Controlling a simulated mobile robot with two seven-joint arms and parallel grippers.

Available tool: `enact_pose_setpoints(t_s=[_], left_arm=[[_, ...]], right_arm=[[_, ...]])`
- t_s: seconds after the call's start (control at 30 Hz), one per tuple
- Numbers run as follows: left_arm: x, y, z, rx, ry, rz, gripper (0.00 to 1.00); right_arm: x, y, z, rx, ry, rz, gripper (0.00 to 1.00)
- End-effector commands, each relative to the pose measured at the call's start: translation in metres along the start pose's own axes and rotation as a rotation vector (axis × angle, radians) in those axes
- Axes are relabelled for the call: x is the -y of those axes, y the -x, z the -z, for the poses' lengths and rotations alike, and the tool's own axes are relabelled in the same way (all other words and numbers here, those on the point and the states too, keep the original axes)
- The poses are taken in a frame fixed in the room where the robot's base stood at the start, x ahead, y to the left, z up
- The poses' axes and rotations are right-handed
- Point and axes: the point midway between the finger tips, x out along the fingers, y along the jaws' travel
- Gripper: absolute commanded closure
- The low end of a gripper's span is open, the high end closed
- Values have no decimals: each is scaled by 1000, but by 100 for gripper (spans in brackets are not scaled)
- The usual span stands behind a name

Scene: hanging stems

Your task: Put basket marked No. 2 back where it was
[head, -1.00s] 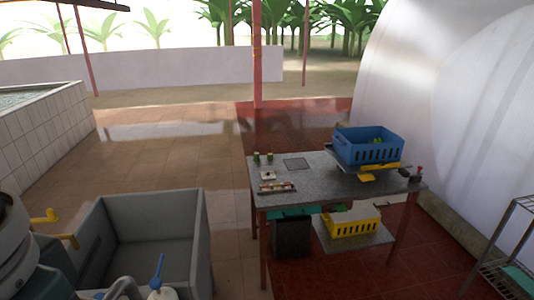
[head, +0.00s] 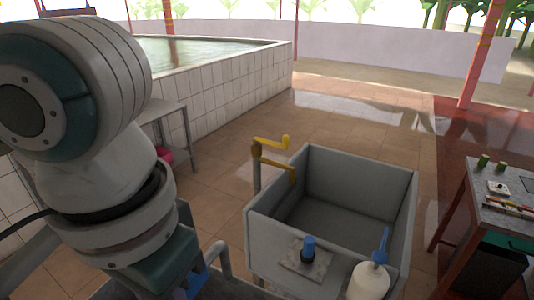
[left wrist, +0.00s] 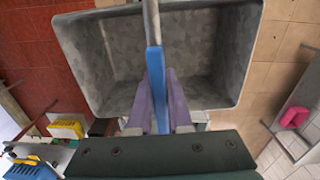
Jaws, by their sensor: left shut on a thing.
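No number is legible on any basket. In the left wrist view a small yellow basket (left wrist: 66,129) is at the lower left, and part of a blue basket (left wrist: 24,169) is in the bottom left corner. My left gripper (left wrist: 158,80) has purple fingers shut on a blue-handled tool (left wrist: 155,62) with a grey shaft; its far end leaves the top of the picture. The tool is over the grey sink (left wrist: 215,60). In the head view my left arm fills the left side, and its gripper is mostly hidden low down. My right gripper is out of view.
A table (head: 480,205) stands at right. Tiled floor is clear behind the sink.

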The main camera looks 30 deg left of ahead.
Motion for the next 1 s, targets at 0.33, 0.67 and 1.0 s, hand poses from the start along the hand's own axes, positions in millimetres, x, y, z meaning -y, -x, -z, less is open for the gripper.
enact_pose_setpoints(t_s=[0.33, 0.67, 1.0], left_arm=[[-2, -150, 5, -2, -2, -9, 100], [-2, -274, 8, -2, -5, -13, 100], [-3, -403, 9, -2, -12, -13, 100]], right_arm=[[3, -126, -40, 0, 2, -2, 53], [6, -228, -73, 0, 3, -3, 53], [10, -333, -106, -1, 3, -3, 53]])
